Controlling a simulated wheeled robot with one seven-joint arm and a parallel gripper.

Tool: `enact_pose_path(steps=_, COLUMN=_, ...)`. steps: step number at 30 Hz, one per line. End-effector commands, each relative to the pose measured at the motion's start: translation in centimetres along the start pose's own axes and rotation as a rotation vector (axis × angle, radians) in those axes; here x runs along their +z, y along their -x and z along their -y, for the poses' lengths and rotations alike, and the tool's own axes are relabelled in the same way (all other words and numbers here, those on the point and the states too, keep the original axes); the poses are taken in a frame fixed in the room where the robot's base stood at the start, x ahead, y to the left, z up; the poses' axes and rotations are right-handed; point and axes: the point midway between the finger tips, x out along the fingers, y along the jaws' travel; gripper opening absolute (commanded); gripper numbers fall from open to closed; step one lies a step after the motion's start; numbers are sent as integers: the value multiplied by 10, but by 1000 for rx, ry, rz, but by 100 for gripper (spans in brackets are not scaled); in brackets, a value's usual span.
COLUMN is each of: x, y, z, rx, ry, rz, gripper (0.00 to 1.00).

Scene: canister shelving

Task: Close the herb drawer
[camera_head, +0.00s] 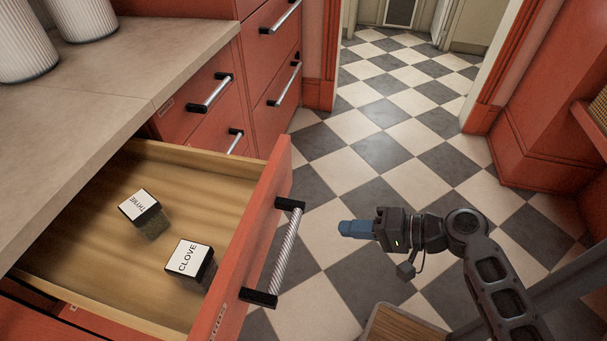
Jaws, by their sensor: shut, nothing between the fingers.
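The herb drawer (254,243) is pulled well out from the red cabinet below the counter. Its front has a metal bar handle (279,250) with black end mounts. Inside stand two small spice containers, one labelled THYME (147,214) and one labelled CLOVE (191,265). My gripper (345,229) has blue fingertips, is shut and empty, and points left toward the drawer front. It is to the right of the handle, with a gap between them, above the tiled floor.
The counter (125,66) over the drawer holds white ribbed canisters (87,15). Other cabinet drawers with bar handles (211,93) are shut behind. The checkered floor (380,150) is clear toward the doorway. A red cabinet (540,115) stands at the right.

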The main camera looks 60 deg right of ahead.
Motion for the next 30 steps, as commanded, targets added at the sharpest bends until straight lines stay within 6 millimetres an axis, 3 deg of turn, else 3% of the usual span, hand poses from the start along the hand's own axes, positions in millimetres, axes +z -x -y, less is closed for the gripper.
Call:
enact_pose_path(steps=1, x=-20, y=5, z=11, rx=-85, ry=-34, rz=2, gripper=0)
enact_pose_path(steps=6, x=-52, y=32, z=45, rx=-314, ry=-71, rz=45, gripper=0)
enact_pose_path(steps=9, x=-60, y=44, z=55, rx=-385, ry=-66, rz=59, gripper=0)
enact_pose_path(steps=13, x=-62, y=45, z=61, rx=-415, ry=-63, rz=68, gripper=0)
enact_pose_path(steps=17, x=-61, y=32, z=67, rx=-413, ry=-63, rz=70, gripper=0)
enact_pose_path(steps=30, x=-56, y=-45, z=101, rx=-412, ry=-61, rz=70, gripper=0)
